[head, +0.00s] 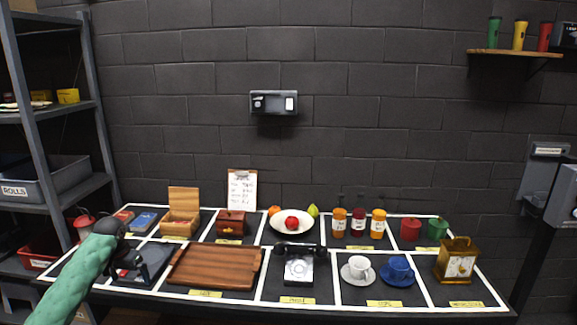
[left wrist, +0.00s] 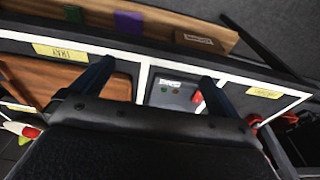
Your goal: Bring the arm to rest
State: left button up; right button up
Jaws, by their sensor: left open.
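My left arm in its green sleeve comes in from the lower left in the head view. Its dark left gripper (head: 124,262) hangs over the left end of the table, by a dark grey panel (head: 155,262). In the left wrist view the two fingers of the left gripper (left wrist: 157,70) are spread apart with nothing held between them. Beyond them lies the grey panel (left wrist: 172,92) with a pale label, small round buttons and a red part (left wrist: 197,97). Whether a fingertip touches the panel cannot be told. My right gripper is not in view.
The black table (head: 235,297) has white-lined cells holding a wooden board (head: 215,265), a telephone (head: 299,266), cups (head: 358,270), jars (head: 358,222), a fruit plate (head: 291,221) and a brass lantern-like box (head: 456,262). A shelf rack (head: 45,120) stands left. The space above the table is clear.

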pick_arm(q)
jog(key=s+d+f, duration=0.6)
jog(key=s+f, duration=0.1)
jog(key=f, duration=0.5)
jog(key=s+d+f, duration=0.6)
jog(key=f, duration=0.6)
jog(key=s+d+f, duration=0.5)
jog(key=s+f, duration=0.2)
jog(key=f, duration=0.4)
jog(key=s+d+f, duration=0.5)
jog(key=s, duration=0.6)
jog(key=s+d+f, duration=0.6)
jog(key=s, duration=0.5)
jog(key=s+d+f+m, duration=0.1)
jog(key=s+d+f, duration=0.4)
jog(key=s, duration=0.7)
jog(key=shift+d+f+g, duration=0.3)
jog(key=shift+d+f, duration=0.05)
jog(key=shift+f, duration=0.3)
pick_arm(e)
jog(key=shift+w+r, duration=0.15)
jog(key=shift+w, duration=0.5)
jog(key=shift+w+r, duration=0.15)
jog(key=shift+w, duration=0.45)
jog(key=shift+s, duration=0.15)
